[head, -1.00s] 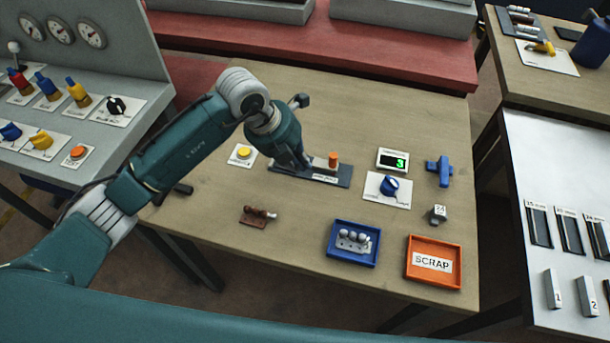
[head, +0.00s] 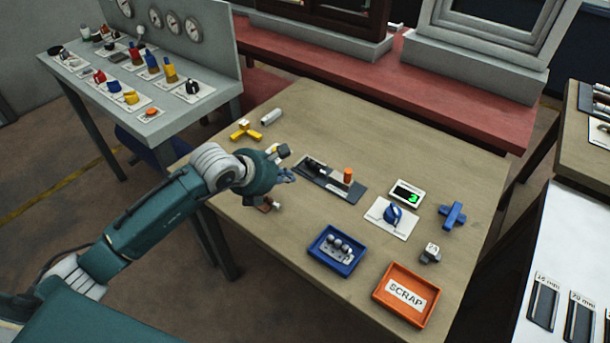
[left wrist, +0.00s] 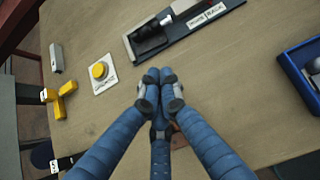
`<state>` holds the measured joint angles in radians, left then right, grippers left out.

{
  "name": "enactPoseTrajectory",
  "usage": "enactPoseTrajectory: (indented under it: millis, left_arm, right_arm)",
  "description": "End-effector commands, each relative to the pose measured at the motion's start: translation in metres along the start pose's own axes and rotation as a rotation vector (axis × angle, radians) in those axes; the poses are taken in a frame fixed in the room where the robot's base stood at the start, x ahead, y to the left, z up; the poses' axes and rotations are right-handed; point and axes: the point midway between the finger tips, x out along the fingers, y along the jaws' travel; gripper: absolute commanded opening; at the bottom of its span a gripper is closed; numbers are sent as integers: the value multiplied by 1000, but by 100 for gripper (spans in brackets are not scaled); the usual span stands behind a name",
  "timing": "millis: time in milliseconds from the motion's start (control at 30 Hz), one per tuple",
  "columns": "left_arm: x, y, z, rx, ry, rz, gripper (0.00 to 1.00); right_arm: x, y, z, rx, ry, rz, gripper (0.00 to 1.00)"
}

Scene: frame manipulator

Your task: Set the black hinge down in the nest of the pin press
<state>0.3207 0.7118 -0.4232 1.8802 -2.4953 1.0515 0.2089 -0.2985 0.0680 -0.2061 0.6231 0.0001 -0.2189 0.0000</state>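The pin press (head: 345,190) is a long dark base with an orange knob at its right part. A black part (head: 315,165), which looks like the black hinge, lies in the left part of the press. It also shows in the left wrist view (left wrist: 149,40), apart from my fingers. My left gripper (head: 290,177) is left of the press, above the table. In the left wrist view its blue fingers (left wrist: 159,78) come together at the tips, with nothing visible between them. My right gripper is not in view.
A yellow button (left wrist: 99,71) is left of the press. A blue tray (head: 318,262) of parts, an orange scrap tray (head: 378,308) and a blue knob (head: 391,214) are nearby. The table front left is clear.

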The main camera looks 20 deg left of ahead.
Motion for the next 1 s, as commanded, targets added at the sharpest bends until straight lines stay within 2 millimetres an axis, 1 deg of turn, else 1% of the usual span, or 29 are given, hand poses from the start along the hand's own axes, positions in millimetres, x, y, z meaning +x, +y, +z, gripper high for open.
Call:
enactPoseTrajectory:
  millis: [33,200,267,300,500,667,1000]
  left_arm:
    - [17,-1,-4,-3,-2,-2,0]
    - [54,-1,-4,-2,-1,-2,0]
    - [62,-1,0,-2,-3,-1,0]
    - [64,-1,9,-2,-5,-1,0]
    - [80,-1,24,-2,-1,-2,0]
    - [83,-1,28,0,0,-1,0]
    - [84,-1,29,-1,0,-1,0]
  right_arm:
    - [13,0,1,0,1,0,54]
    - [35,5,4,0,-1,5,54]
    - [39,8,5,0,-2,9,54]
    - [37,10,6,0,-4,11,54]
    - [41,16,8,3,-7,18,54]
    - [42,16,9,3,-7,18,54]
    - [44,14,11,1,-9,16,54]
